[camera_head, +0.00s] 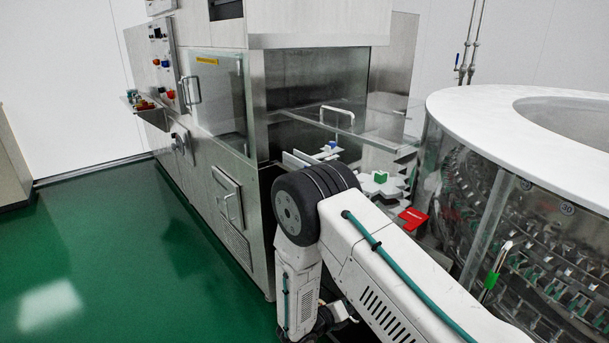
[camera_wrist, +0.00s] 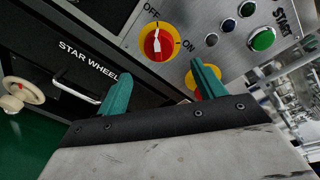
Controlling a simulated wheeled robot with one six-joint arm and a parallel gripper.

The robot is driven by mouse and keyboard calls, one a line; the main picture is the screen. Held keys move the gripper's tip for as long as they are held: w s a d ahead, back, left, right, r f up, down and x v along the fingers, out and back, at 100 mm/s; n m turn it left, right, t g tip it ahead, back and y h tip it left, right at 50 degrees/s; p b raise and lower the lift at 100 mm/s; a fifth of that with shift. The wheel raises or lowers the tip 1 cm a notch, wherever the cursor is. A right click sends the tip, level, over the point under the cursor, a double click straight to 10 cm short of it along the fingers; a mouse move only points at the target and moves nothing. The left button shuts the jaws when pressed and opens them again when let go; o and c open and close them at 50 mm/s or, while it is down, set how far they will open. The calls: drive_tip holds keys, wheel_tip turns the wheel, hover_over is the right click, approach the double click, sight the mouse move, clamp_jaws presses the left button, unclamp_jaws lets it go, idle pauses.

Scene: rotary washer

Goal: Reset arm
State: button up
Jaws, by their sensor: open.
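My gripper (camera_wrist: 161,72) shows in the wrist view with its two teal fingers spread apart and nothing between them. A red switch on a yellow disc (camera_wrist: 158,44) sits on a grey panel beyond the fingers, with OFF and ON printed around it. Its white pointer appears to lie toward OFF. The fingers look apart from the switch. In the head view my white arm (camera_head: 400,270) reaches in from the lower right and bends down at a black joint; the gripper itself cannot be made out there.
Green (camera_wrist: 264,38) and dark buttons share the panel. A black STAR WHEEL panel (camera_wrist: 90,45), a metal handle (camera_wrist: 75,86) and a handwheel (camera_wrist: 22,92) are at the left. A steel cabinet (camera_head: 215,130) and round washer (camera_head: 540,190) flank my arm. Green floor (camera_head: 110,250) is clear at left.

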drive_tip(key=s+d+r+m+g+y, duration=0.2)
drive_tip(key=s+d+r+m+y, duration=0.1)
drive_tip(key=s+r+m, duration=0.8)
drive_tip(key=s+d+r+m+g+y, duration=0.3)
drive_tip(key=s+r+m+y, duration=0.3)
drive_tip(key=s+r+m, duration=0.5)
drive_tip(key=s+d+r+m+g+y, duration=0.3)
drive_tip(key=s+r+m, duration=0.8)
drive_tip(key=r, duration=0.7)
drive_tip(key=m+y, duration=0.1)
drive_tip(key=m, duration=0.1)
drive_tip(key=shift+s+m+y, duration=0.2)
drive_tip(key=shift+m+y, duration=0.1)
drive_tip(key=shift+m, duration=0.1)
